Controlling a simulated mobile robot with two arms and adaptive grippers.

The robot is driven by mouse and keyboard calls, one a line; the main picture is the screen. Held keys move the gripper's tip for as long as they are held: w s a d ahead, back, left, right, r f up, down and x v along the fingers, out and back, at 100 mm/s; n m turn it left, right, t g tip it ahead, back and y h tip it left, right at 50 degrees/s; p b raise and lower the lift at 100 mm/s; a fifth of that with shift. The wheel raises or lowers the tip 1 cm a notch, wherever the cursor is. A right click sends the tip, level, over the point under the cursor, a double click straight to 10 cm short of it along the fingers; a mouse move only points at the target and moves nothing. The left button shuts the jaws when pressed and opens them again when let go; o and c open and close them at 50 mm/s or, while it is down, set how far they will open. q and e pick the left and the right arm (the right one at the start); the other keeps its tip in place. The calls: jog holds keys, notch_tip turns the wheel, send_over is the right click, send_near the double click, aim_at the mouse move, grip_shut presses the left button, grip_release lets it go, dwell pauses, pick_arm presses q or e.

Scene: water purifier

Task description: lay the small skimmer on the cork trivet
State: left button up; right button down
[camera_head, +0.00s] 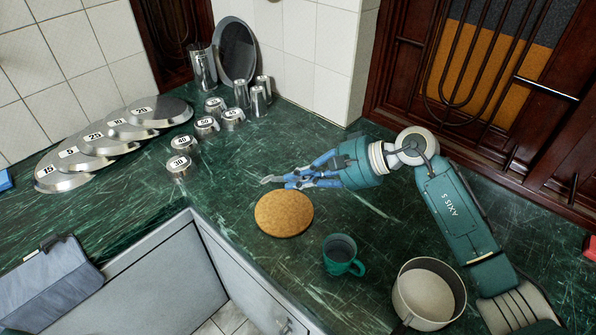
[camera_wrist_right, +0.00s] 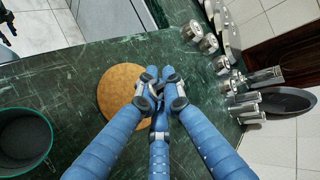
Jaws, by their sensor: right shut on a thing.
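My right gripper (camera_head: 290,182) is shut just beyond the trivet's far edge and above the counter. A small grey metal piece (camera_head: 267,180) sticks out at its fingertips, which I take to be part of the small skimmer; most of it is hidden by the fingers. In the right wrist view the blue fingers (camera_wrist_right: 155,88) close together and overlap the trivet's right side. The round cork trivet (camera_head: 284,214) lies flat and bare on the green counter; it also shows in the right wrist view (camera_wrist_right: 112,95).
A green mug (camera_head: 342,255) and a cream pot (camera_head: 428,292) stand right of the trivet, nearer the front. Numbered metal lids (camera_head: 108,140), several small metal canisters (camera_head: 206,126) and an oval tray (camera_head: 236,52) stand at the back left. The counter edge runs just left of the trivet.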

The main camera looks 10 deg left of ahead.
jog(key=shift+w+a+f, duration=0.25)
jog(key=shift+w+f, duration=0.1)
jog(key=shift+f, duration=0.35)
jog(key=shift+f+b, duration=0.7)
jog(key=shift+f, duration=1.9)
jog(key=c, duration=1.4)
grip_release()
jog(key=shift+o, duration=0.2)
jog(key=shift+r+p, duration=0.45)
jog(key=shift+r, duration=3.05)
